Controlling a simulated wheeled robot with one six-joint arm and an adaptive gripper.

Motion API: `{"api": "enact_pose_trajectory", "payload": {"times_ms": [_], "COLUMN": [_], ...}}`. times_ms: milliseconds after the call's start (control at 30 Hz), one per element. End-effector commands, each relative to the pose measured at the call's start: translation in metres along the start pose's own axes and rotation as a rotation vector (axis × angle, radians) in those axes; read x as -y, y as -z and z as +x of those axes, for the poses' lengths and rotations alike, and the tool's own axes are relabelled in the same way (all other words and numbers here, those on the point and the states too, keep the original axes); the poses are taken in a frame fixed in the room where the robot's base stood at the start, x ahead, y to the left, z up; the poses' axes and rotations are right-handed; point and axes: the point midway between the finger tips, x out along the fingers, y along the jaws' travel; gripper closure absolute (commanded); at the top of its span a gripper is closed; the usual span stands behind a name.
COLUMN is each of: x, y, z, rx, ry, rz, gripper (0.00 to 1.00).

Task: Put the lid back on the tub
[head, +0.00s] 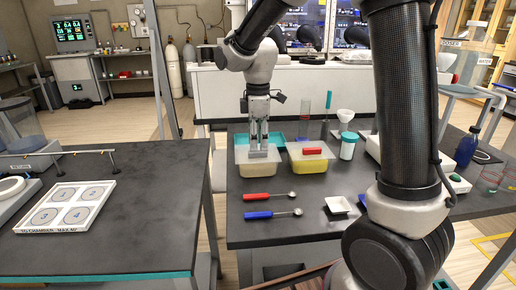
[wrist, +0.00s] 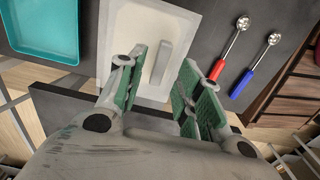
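A tub (head: 254,170) with beige contents stands on the dark bench in the head view. A pale lid with a grey handle (head: 262,155) lies over its top; whether it is fully seated I cannot tell. In the wrist view the white lid (wrist: 122,35) shows its bar handle (wrist: 162,62) between my fingers. My gripper (head: 259,143) points down over this lid. It is open, with its green-padded fingers (wrist: 162,72) apart on either side of the handle. A second tub (head: 310,166) with yellow contents stands to the right, under a pale lid with a red handle (head: 312,151).
A teal tray (wrist: 45,28) lies beside the lidded tub. A red-handled spoon (head: 262,197) and a blue-handled spoon (head: 264,214) lie in front. A numbered panel (head: 66,207) lies on the left bench.

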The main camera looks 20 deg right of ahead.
Motion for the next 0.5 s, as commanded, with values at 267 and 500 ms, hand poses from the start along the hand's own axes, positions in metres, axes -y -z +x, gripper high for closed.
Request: {"api": "enact_pose_trajectory", "payload": {"times_ms": [267,500], "x": [0.0,0.0], "y": [0.0,0.0], "z": [-0.065,-0.093], "rx": [-0.001,0.0], "ry": [-0.002,0.0], "rz": [0.0,0.0], "gripper": [0.65,0.65]}}
